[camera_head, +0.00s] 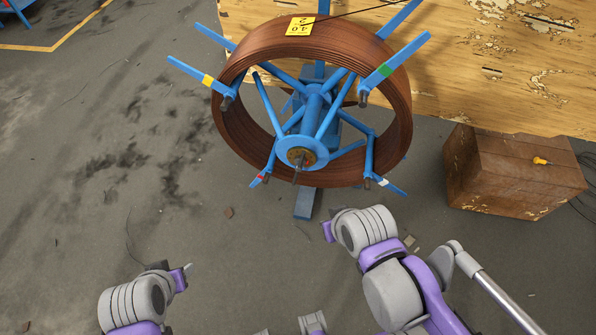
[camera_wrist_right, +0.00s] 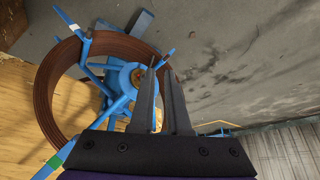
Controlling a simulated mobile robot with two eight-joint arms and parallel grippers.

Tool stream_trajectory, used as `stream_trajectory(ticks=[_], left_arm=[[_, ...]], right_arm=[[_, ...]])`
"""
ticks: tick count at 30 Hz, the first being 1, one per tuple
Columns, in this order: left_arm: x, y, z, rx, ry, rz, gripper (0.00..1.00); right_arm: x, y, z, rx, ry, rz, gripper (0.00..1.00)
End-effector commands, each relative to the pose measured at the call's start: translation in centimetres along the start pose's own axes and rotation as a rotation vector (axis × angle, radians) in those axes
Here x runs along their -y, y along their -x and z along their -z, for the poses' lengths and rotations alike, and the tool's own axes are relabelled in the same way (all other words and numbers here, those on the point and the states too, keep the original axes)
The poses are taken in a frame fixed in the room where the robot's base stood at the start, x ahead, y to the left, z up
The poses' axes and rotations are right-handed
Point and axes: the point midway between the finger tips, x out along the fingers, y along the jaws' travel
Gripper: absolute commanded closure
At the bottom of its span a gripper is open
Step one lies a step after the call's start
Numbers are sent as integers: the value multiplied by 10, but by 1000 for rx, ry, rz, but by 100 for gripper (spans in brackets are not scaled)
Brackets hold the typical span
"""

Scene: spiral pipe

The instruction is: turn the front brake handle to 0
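The blue reel's hub (camera_head: 302,152) faces me, with a brownish disc at its centre and a short thin grey handle (camera_head: 298,172) pointing downward from it. The hub also shows in the right wrist view (camera_wrist_right: 128,76), where the handle itself is hard to make out. My right gripper (camera_wrist_right: 161,66) is empty, its two long dark fingers apart by a narrow gap, with the hub just left of the fingertips. The fingers do not touch the reel. My left arm (camera_head: 140,298) is at the lower left, well away from the reel; its finger opening cannot be made out.
A coil of brown pipe (camera_head: 228,120) surrounds the blue spokes, whose ends stick out beyond it. A yellow tag (camera_head: 299,27) sits on top. A worn yellow board (camera_head: 470,75) lies behind, and a rusty brown box (camera_head: 510,180) stands at right.

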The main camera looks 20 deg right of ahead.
Motion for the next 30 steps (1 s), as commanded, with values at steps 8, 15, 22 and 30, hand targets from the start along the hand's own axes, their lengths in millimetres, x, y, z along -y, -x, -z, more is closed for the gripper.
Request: stream_trajectory(ticks=[8,15,22,30], left_arm=[[0,-40,-34,24,0,0,50],[0,-83,-63,41,0,0,50],[0,-127,-87,57,0,0,50],[0,-178,-109,76,0,0,50]], right_arm=[[54,-60,70,-254,-393,244,40],[95,-117,155,-509,-1037,634,40],[85,-185,184,-657,-1700,1015,40],[42,-292,133,-798,-2406,1386,40]])
